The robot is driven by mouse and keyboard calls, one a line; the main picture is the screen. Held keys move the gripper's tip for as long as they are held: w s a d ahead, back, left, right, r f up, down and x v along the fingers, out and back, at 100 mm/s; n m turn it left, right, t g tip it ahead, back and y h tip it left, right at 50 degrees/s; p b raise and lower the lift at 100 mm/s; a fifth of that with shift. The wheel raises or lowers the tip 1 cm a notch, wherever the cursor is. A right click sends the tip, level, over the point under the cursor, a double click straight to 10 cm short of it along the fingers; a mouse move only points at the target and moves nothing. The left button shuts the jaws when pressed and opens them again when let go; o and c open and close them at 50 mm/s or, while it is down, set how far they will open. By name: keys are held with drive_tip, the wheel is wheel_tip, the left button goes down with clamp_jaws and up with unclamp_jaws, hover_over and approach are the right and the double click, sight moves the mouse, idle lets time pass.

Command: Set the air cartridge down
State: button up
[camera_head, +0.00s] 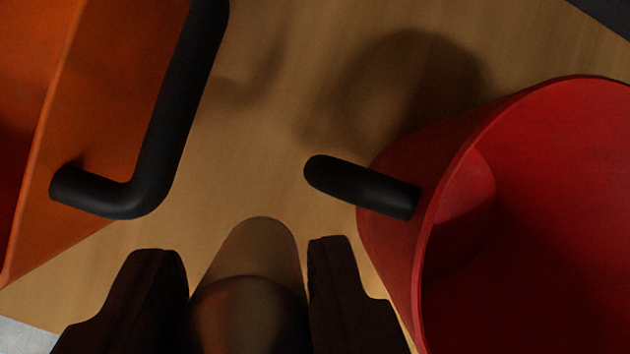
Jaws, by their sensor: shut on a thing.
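The air cartridge (248,300) is a dark, brownish cylinder with a rounded end, at the bottom middle of the view. My gripper (248,272) has a dark finger on each side of it and is shut on it. The far rounded end of the cartridge points up the picture, over the wooden surface (270,130). Its near end is cut off by the bottom edge. I cannot tell whether the cartridge touches the wood.
An orange container (110,90) with a black bar handle (165,120) stands at left. A red, open, round container (400,240) with a black peg (360,187) stands at right. Bare wood shows between them. A dark patch fills the top right corner.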

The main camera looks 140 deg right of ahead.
sight(262, 237)
wheel_tip(262, 237, down, 5)
drive_tip(key=shift+f+b, duration=0.15)
drive_tip(key=shift+b, duration=0.5)
drive_tip(key=shift+f+b, duration=0.6)
drive_tip(key=shift+f, duration=1.3)
drive_tip(key=shift+f, duration=0.2)
drive_tip(key=o, duration=0.9)
drive_tip(key=shift+o, duration=0.2)
drive_tip(key=shift+r, duration=0.1)
